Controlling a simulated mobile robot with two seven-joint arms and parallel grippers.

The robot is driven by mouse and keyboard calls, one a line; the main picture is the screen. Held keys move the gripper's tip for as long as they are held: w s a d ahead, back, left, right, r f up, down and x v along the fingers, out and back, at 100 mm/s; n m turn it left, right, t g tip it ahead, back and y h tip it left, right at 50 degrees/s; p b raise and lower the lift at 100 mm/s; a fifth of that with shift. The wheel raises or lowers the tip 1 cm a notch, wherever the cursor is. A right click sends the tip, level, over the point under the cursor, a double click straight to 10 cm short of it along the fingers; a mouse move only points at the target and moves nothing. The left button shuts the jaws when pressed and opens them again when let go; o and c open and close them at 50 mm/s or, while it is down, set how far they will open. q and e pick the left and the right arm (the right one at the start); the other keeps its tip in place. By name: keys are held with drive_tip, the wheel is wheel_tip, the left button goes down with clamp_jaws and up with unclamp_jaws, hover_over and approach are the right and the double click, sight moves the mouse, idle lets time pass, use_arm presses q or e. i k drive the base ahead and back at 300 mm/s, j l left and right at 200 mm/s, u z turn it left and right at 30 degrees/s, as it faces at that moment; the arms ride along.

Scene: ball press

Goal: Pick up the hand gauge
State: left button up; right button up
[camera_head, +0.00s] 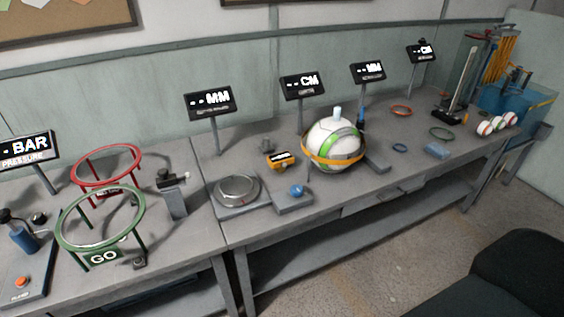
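A small yellow device with a dark face and a pale display (280,160) lies on the grey workbench (330,205). It looks like the hand gauge, but no label is readable at this size. It sits left of a white ball with green patches (334,134). The ball has an orange ring (334,160) around its lower half. The yellow device stands clear of the ball and nothing covers it. Neither of my grippers is in view.
A round metal plate (236,187) and a block with a blue knob (296,191) stand in front of the yellow device. Green (101,245) and red (74,165) ring stands are at the left.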

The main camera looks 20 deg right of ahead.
sight(275, 161)
drive_tip(key=i+l+z, duration=0.15)
drive_tip(key=l, duration=0.35)
drive_tip(key=i+l+z, duration=0.2)
drive_tip(key=i+l, duration=0.15)
drive_tip(key=i+l+z, duration=0.15)
drive_tip(key=i+l, duration=0.15)
drive_tip(key=l, duration=0.25)
